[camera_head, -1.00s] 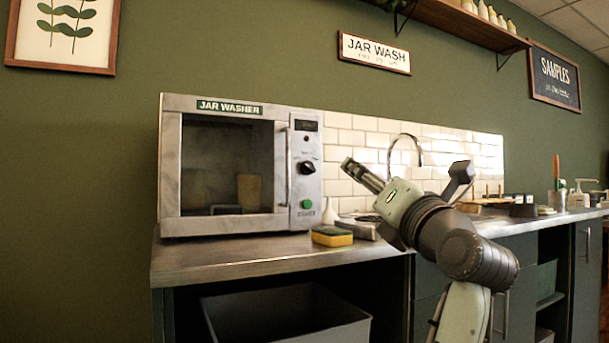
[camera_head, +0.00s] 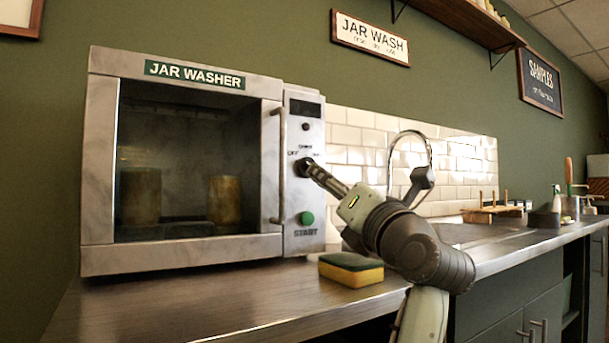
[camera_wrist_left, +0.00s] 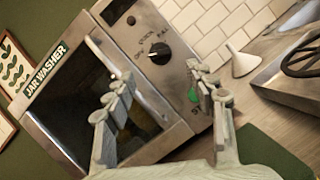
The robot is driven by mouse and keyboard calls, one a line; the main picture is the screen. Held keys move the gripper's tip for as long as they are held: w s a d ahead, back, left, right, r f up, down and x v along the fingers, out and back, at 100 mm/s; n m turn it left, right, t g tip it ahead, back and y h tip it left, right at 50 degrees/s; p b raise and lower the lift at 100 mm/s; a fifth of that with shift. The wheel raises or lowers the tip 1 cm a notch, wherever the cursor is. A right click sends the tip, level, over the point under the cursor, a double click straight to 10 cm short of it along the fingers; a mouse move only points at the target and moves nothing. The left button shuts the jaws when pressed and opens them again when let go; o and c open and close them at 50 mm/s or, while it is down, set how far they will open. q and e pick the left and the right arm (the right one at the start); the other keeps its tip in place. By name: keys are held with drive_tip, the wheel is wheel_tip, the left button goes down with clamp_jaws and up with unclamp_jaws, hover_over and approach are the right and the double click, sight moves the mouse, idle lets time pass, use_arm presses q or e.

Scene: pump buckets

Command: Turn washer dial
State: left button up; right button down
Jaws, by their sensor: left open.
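The jar washer (camera_head: 101,170) is a steel box with a dark glass door, shut, on the counter at the left of the head view. Its black washer dial (camera_head: 303,166) is on the right-hand panel, above the green start button (camera_head: 306,218). My left gripper (camera_head: 316,174) reaches up to the dial from the right, its fingers overlapping the dial's edge in that view. In the left wrist view the dial (camera_wrist_left: 160,53) lies ahead, between and just beyond the spread fingertips (camera_wrist_left: 155,78). The gripper is open; I cannot tell whether it touches the dial. My right gripper is not in view.
A vertical door handle (camera_head: 281,165) stands just left of the dial. A yellow and green sponge (camera_head: 351,274) lies on the counter (camera_head: 210,312) below the arm. A white funnel (camera_wrist_left: 244,62) stands beside the washer.

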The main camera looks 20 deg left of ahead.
use_arm(q)
drive_tip(key=x, duration=0.8)
drive_tip(key=shift+a+r, duration=0.1)
drive_tip(key=c, duration=1.2)
